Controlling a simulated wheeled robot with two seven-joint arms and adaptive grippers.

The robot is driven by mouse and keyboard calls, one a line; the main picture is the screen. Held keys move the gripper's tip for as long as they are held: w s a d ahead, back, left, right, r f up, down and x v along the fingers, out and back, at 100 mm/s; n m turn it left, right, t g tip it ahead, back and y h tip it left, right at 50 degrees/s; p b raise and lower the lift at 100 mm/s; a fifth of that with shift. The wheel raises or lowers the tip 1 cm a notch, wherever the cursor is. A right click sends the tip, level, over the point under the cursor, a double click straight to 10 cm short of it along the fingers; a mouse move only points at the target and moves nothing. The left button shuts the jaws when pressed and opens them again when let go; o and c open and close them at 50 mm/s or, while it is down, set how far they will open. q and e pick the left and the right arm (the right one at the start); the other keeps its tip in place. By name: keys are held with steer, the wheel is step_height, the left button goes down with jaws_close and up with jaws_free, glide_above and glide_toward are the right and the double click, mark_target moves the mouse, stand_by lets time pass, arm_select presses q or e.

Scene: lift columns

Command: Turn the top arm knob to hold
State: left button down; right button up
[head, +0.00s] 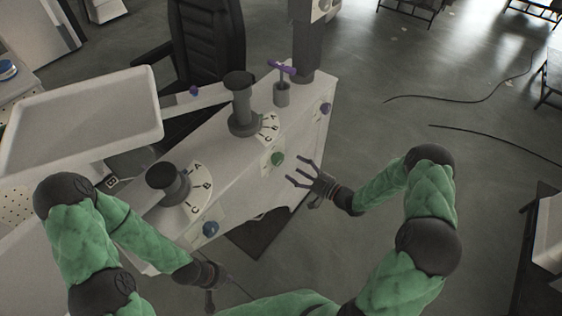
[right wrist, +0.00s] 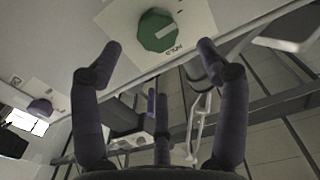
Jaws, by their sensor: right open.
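A green octagonal knob (head: 277,158) sits on the side face of the white console (head: 235,170). A blue knob (head: 210,229) and a purple knob (head: 325,108) are on the same face. I cannot tell which is the top arm knob. My right gripper (head: 303,173) is open and empty, its fingers spread towards the green knob, apart from it. My left gripper (head: 209,297) is low at the console's near end; its fingers are unclear.
Two dark columns (head: 241,100) with lettered dials stand on the console. A purple T-handle (head: 281,67) rises behind. A white tray (head: 85,110) is at the left, a black chair (head: 207,45) behind. The floor right of the console is open, with cables (head: 470,97).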

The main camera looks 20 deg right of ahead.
mark_target(281, 160)
steer(key=b+x, duration=0.1)
steer(key=x, duration=0.6)
steer(key=shift+w+a+b, duration=0.2)
steer(key=shift+w+b, duration=0.05)
steer(key=shift+b, duration=0.05)
steer(key=c, duration=1.1)
